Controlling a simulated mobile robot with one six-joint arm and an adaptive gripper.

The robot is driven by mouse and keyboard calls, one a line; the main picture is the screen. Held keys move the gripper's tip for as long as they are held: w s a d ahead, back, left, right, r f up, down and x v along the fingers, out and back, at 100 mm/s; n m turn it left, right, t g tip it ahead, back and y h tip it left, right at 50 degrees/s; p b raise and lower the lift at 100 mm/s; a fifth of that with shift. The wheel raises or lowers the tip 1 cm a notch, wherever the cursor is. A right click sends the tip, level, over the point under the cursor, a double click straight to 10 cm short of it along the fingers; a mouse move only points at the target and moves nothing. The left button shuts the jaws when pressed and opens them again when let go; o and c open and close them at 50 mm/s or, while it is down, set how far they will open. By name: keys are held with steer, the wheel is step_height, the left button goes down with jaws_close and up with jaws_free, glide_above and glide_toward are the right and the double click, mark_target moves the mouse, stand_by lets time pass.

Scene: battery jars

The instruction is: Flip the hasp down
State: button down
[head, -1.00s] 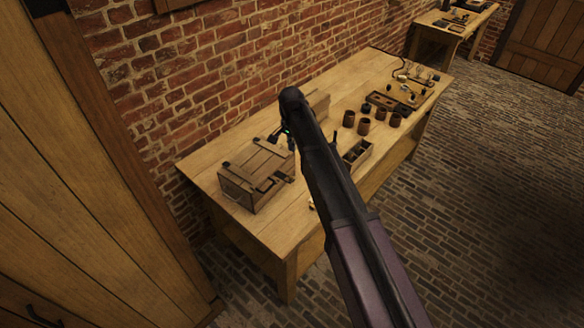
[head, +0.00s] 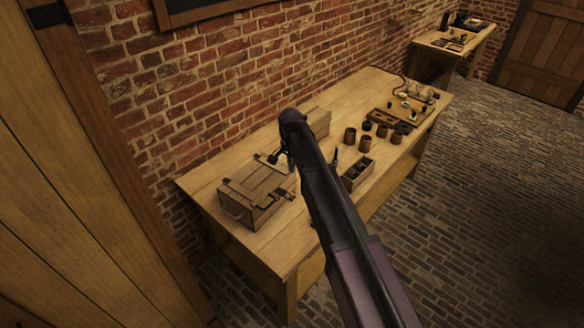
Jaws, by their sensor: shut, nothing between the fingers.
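A wooden chest (head: 246,203) with a closed plank lid stands at the near left end of the workbench. A dark metal hasp (head: 284,194) shows at the chest's right-hand side and seems to stick outward. It is too small to tell its exact angle. My gripper (head: 272,158) is shut and empty. It is small in the picture, above the back edge of the chest lid and apart from the hasp. My dark arm covers part of the bench to the right of the chest.
The workbench (head: 215,173) stands along a brick wall. Right of my arm are an open divided box (head: 357,174), several brown jars (head: 365,144) and a board with small parts (head: 405,112). A pale wooden block (head: 318,122) is partly hidden behind my arm.

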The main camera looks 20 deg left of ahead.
mark_target(293, 194)
steer(key=shift+d+f+b, duration=0.1)
steer(key=shift+f+b, duration=5.45)
steer(key=shift+f, duration=0.3)
steer(key=shift+d+f, duration=0.1)
steer(key=shift+f, duration=0.15)
